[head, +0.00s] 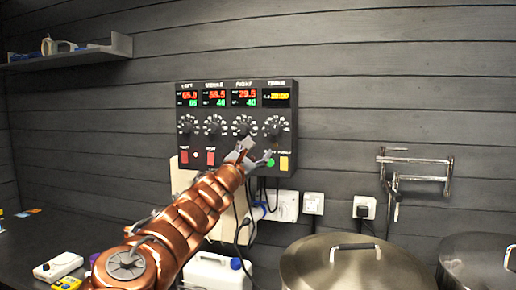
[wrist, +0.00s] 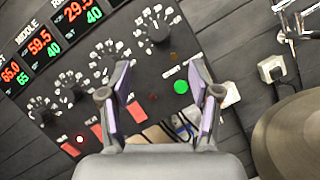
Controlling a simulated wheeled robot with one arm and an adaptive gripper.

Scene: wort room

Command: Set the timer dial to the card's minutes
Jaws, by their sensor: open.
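The timer dial (head: 277,127) is the rightmost black knob on the dark control box, below a yellow timer display (head: 277,96) whose digits look like 20:00 but are blurred. In the wrist view the timer dial (wrist: 157,30) is at the top, just beyond and between the fingertips. My gripper (head: 257,152) is in front of the box's lower right part, below the timer dial. Its jaws (wrist: 159,68) are apart with nothing between them. I cannot make out the card or its minutes in either view.
Several other dials, including the right one (head: 243,126), sit left of the timer dial. A green button (head: 270,162) and a yellow switch (head: 285,163) are below. A large pot lid (head: 350,268) stands at lower right. A clamp-like bracket (head: 415,175) is on the wall.

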